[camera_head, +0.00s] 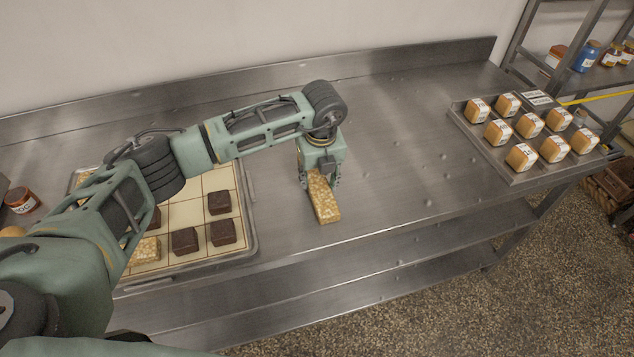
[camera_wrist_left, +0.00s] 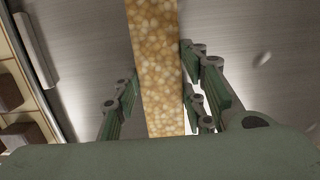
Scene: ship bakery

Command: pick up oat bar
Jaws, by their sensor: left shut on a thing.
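The oat bar (camera_head: 324,203) is a long, light golden block in the head view, right of the gridded tray. My left gripper (camera_head: 320,182) is shut on it from above, near the bar's far end. The near end sticks out toward the table's front edge. In the left wrist view the oat bar (camera_wrist_left: 158,68) runs between the two green fingers of my left gripper (camera_wrist_left: 160,100). I cannot tell whether the bar touches the table. My right gripper is not in view.
A tray (camera_head: 250,229) with a gridded mat holds dark brown blocks (camera_head: 222,232) and another golden piece (camera_head: 146,251), partly behind my arm. A metal tray (camera_head: 487,150) of wrapped loaves stands at the right. The steel table (camera_head: 400,165) between is clear. A jar (camera_head: 22,201) stands far left.

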